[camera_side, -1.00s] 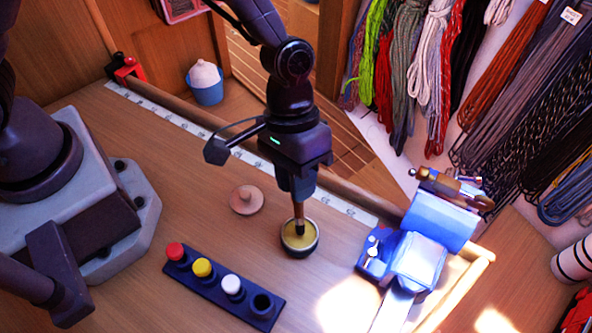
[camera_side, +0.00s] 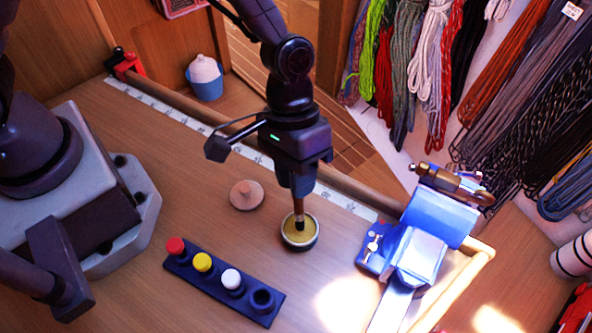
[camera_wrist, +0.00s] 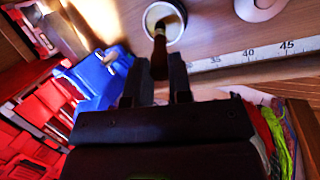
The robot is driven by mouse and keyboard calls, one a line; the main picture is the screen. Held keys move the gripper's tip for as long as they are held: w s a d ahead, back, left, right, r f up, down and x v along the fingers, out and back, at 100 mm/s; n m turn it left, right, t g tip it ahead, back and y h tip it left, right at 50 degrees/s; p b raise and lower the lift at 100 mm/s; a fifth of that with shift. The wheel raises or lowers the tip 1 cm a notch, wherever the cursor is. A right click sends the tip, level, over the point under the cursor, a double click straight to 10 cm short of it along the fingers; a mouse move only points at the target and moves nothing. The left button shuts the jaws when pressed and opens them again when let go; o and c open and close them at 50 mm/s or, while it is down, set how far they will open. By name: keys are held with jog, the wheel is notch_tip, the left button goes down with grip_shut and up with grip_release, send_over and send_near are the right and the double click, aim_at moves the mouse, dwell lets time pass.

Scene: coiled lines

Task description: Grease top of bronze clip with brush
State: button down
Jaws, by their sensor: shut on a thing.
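My gripper (camera_side: 301,188) points down over the table, shut on the brush (camera_side: 299,209). The brush's dark bristle end is inside the round tin of yellowish grease (camera_side: 313,243); I cannot tell how deep. In the wrist view the brush (camera_wrist: 159,52) runs from between the fingers (camera_wrist: 157,84) into the tin (camera_wrist: 177,38). The bronze clip (camera_side: 447,181) lies on top of the blue vise (camera_side: 436,222) at the right, well apart from the brush.
A round wooden lid (camera_side: 246,195) lies left of the tin. A dark rack (camera_side: 215,280) with red, yellow and white caps and one open hole stands in front. A wooden rail with a ruler strip (camera_side: 230,148) runs behind. Coiled ropes (camera_side: 440,60) hang at the back right.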

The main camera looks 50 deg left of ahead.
jog(key=shift+f, duration=0.45)
dwell(1.1)
jog(key=shift+r, duration=3.55)
